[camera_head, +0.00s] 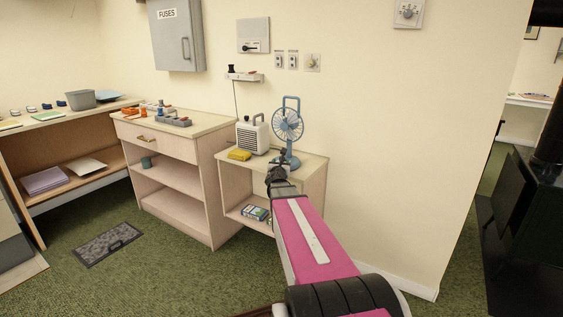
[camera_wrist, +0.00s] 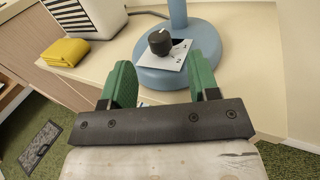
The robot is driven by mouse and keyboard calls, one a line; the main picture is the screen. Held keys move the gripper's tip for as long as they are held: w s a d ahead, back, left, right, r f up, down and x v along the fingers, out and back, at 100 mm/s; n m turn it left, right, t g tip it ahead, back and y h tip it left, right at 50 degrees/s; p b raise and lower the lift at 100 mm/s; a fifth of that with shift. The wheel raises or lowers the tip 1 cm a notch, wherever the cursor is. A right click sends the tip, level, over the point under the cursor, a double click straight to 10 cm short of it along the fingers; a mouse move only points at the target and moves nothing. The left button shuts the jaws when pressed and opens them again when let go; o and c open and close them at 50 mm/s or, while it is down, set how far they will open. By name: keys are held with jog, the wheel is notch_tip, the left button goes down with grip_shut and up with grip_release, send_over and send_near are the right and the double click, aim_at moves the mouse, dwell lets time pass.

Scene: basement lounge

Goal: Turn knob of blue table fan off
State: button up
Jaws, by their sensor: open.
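The blue table fan (camera_head: 288,126) stands on the small wooden side table (camera_head: 312,166) against the wall. In the wrist view its round blue base (camera_wrist: 205,54) carries a dark knob (camera_wrist: 160,41) on a pale plate with number marks. The knob has a light pointer mark on top. My gripper (camera_wrist: 163,78) is open, with its two green fingers just short of the knob, one on each side of its line. The fingers appear apart from the knob and hold nothing. In the head view my arm hides part of the table and the gripper's tips are hard to make out.
A white heater-like box (camera_head: 252,136) and a yellow cloth (camera_head: 239,154) sit left of the fan. A wooden cabinet (camera_head: 182,150) adjoins the table. Small boxes (camera_head: 255,213) lie on the lower shelf. A black stove (camera_head: 530,220) stands far right; carpet between is clear.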

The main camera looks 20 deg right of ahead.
jog(key=v, duration=0.4)
jog(key=shift+s+a, duration=0.2)
jog(key=shift+s, duration=0.1)
